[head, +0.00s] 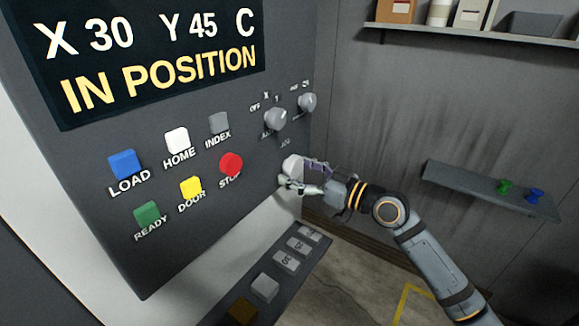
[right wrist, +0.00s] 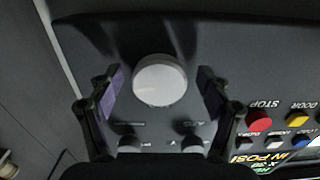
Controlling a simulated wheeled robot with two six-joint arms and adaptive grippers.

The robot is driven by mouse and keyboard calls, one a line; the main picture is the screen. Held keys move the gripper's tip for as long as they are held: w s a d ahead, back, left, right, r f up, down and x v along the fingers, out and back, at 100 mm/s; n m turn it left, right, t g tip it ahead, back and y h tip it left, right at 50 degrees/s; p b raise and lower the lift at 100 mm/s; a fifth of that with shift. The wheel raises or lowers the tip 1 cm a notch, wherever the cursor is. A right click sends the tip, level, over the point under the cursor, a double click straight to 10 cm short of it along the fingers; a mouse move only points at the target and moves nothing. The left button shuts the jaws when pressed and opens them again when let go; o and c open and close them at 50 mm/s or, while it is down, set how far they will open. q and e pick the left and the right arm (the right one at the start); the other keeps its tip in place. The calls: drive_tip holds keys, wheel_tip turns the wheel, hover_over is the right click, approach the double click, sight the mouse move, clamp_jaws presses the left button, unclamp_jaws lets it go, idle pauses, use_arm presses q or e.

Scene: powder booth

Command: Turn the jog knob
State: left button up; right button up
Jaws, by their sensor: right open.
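The jog knob (head: 292,164) is a large pale round knob low on the right of the dark control panel, partly hidden by my right gripper (head: 300,176) in the head view. In the right wrist view the knob (right wrist: 160,80) shows as a light grey disc between the two fingers. The right gripper (right wrist: 160,88) is open, with a finger on each side of the knob and a visible gap to both. My left gripper is not in view.
Two smaller grey selector knobs (head: 275,118) (head: 307,102) sit above the jog knob. The red STOP button (head: 231,164) is to its left, among several coloured buttons. The display (head: 150,55) reads "X 30 Y 45 C" and "IN POSITION". A wall shelf (head: 480,188) is at right.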

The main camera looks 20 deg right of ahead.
drive_tip(key=shift+s+d, duration=0.25)
drive_tip(key=shift+d, duration=0.05)
drive_tip(key=shift+s+d+r, duration=0.15)
drive_tip(key=shift+s+d, duration=0.1)
drive_tip(key=shift+s, duration=0.05)
drive_tip(key=c, duration=0.4)
drive_tip(key=shift+a, duration=0.1)
drive_tip(key=shift+c, duration=1)
drive_tip(key=shift+w+a, duration=0.1)
drive_tip(key=shift+w, duration=0.05)
drive_tip(key=c, duration=0.5)
drive_tip(key=shift+c, duration=0.3)
drive_tip(key=shift+m+b, duration=0.35)
drive_tip(key=shift+m, duration=0.65)
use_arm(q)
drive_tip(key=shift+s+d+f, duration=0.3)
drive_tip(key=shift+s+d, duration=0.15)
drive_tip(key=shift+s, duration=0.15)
